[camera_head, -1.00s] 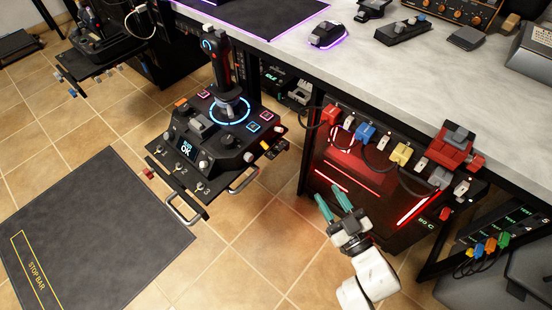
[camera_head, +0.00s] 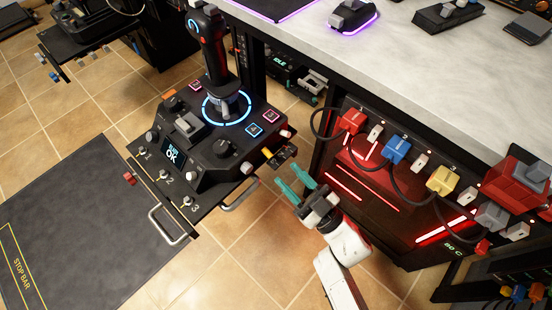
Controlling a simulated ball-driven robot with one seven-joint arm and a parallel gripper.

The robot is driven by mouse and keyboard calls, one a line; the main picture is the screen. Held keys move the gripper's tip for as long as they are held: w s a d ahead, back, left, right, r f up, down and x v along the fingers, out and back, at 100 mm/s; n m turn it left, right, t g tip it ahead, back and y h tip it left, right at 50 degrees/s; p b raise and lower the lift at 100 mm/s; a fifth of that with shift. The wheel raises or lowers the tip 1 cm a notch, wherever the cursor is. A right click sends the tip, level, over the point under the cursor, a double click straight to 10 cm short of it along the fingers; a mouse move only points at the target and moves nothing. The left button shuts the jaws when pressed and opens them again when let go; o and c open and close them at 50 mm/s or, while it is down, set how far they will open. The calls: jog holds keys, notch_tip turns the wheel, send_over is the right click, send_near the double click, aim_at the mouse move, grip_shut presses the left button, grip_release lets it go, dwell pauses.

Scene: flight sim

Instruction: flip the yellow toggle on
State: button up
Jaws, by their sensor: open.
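A small yellow part, likely the yellow toggle (camera_head: 268,153), sits at the right edge of the black joystick console (camera_head: 215,165). It is too small to tell which way it is flipped. My gripper (camera_head: 288,173) has two teal fingers, spread apart with nothing between them. It is just below and to the right of the yellow part, pointing up and left, with a gap to it in the picture.
A metal handle (camera_head: 240,194) sticks out below. Red, blue and yellow plugs (camera_head: 443,180) with black cables line the panel under the grey desk (camera_head: 420,90) at right. Tiled floor is open below.

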aim_at(267, 153)
jog(key=x, duration=0.5)
jog(key=shift+w+a+r+b, duration=0.15)
jog(key=shift+a+b, duration=0.05)
jog(key=shift+b, duration=0.2)
